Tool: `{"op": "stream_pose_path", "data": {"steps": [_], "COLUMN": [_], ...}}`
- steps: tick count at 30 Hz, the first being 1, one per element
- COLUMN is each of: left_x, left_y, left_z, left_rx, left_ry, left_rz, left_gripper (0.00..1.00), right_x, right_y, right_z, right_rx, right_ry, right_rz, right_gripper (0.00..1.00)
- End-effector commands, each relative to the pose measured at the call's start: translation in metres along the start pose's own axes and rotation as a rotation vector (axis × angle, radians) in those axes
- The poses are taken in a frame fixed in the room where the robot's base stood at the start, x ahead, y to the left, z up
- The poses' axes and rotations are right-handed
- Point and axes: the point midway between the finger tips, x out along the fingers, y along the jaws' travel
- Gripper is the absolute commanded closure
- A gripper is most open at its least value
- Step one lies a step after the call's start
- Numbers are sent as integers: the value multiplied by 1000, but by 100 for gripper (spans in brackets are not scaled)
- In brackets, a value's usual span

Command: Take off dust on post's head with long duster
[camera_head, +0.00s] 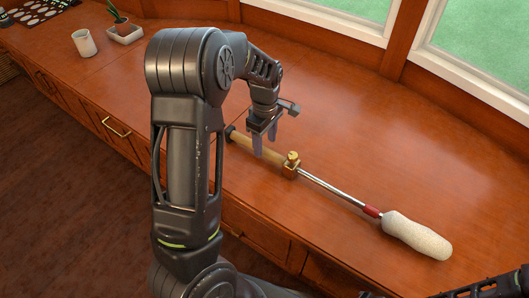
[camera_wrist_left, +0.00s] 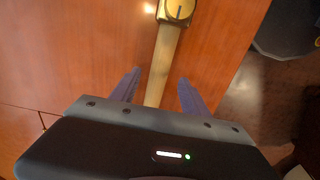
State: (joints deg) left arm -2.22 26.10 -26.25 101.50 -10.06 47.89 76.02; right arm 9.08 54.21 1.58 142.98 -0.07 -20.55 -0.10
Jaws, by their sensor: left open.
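The long duster lies on the wooden counter, with a wooden handle (camera_head: 240,140), a brass collar (camera_head: 291,165), a thin metal rod (camera_head: 335,190) and a pale fluffy head (camera_head: 416,235) at the right. My left gripper (camera_head: 264,143) is open above the handle, fingers pointing down. In the left wrist view the gripper's fingers (camera_wrist_left: 157,92) stand on either side of the handle (camera_wrist_left: 162,65), apart from it; the brass collar (camera_wrist_left: 176,10) is at the top. No post's head is identifiable. My right gripper is not in view.
The wooden counter (camera_head: 350,110) is mostly clear around the duster. A white cup (camera_head: 84,43) and a small potted plant (camera_head: 122,28) stand at the far left. Windows (camera_head: 470,50) line the back. The counter's front edge drops to a dark floor (camera_head: 60,200).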

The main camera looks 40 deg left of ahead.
Motion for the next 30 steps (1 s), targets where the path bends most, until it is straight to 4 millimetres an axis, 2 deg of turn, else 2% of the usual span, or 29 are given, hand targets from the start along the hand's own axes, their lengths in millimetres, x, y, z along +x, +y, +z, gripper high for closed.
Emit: {"op": "stream_pose_path", "data": {"steps": [5,16,30], "left_x": [3,50,52], "left_y": [0,1,2], "left_z": [0,-2,-2], "left_rx": [0,0,0], "left_ry": [0,1,2], "left_rz": [-1,-1,1], "left_gripper": [46,46,46], "right_x": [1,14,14], "right_y": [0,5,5], "right_z": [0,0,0], "right_rx": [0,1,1], "right_ry": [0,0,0], "right_rz": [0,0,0], "right_gripper": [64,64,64]}}
